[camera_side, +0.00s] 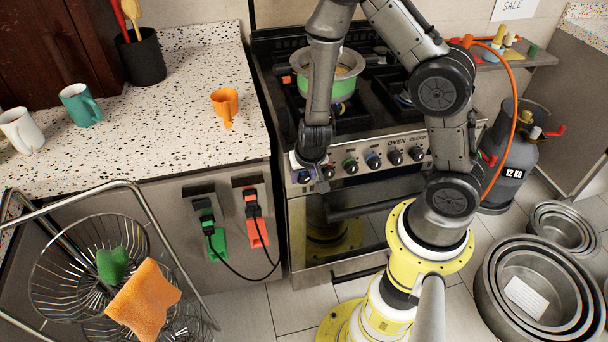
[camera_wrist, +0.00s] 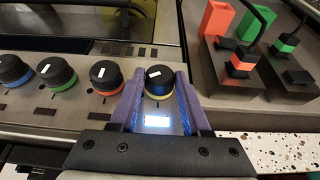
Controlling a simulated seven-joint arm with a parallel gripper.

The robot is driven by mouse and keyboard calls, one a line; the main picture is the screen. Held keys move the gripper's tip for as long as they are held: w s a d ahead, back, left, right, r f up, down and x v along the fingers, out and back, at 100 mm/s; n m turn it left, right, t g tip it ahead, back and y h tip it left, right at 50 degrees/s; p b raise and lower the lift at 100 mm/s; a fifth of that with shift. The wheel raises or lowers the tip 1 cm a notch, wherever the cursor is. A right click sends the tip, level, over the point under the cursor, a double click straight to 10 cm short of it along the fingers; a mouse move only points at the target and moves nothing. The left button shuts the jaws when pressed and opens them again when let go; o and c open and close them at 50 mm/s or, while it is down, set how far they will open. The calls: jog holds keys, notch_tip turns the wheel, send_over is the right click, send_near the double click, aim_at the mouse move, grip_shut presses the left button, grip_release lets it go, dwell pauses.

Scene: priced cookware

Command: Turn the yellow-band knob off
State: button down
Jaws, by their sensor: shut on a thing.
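The yellow-band knob (camera_wrist: 160,81) is black with a yellow ring at its base and a short white mark on top; it sits on the stove's front panel. My gripper (camera_wrist: 159,77) has its two purple-blue fingers on either side of the knob, shut on it. In the side view my gripper (camera_side: 310,172) is at the left end of the stove's knob row and hides this knob. The white mark lies roughly crosswise between the fingers in the wrist view. A small lit white label shows on the panel just below the knob.
Knobs with red (camera_wrist: 106,77), green (camera_wrist: 56,74) and blue (camera_wrist: 14,70) bands stand beside it; the red one is close to my finger. Sockets with green (camera_side: 207,215) and red plugs (camera_side: 253,210) are on the cabinet front.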

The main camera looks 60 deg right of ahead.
jog(key=shift+g+h, duration=0.3)
jog(key=shift+w+a+f+n+g+h, duration=0.1)
jog(key=shift+n+g+h, duration=0.1)
jog(key=shift+g+h, duration=0.35)
jog(key=shift+w+a+r+n+g+h, duration=0.1)
jog(key=shift+w+a+n+g+h, duration=0.1)
jog(key=shift+g+h, duration=0.35)
jog(key=shift+w+a+f+n+g+h, duration=0.1)
jog(key=shift+n+g+h, duration=0.1)
jog(key=shift+g+h, duration=0.35)
jog(key=g+h, duration=0.1)
jog(key=n+g+h, duration=0.1)
jog(key=h, duration=0.1)
jog(key=g+h, duration=0.1)
jog(key=shift+w+f+h, duration=0.15)
jog(key=shift+f+h, duration=0.1)
jog(key=shift+h, duration=0.1)
jog(key=shift+g, duration=0.25)
jog(key=shift+c, duration=1.8)
grip_release()
jog(key=v, duration=1.4)
jog(key=shift+f, duration=0.1)
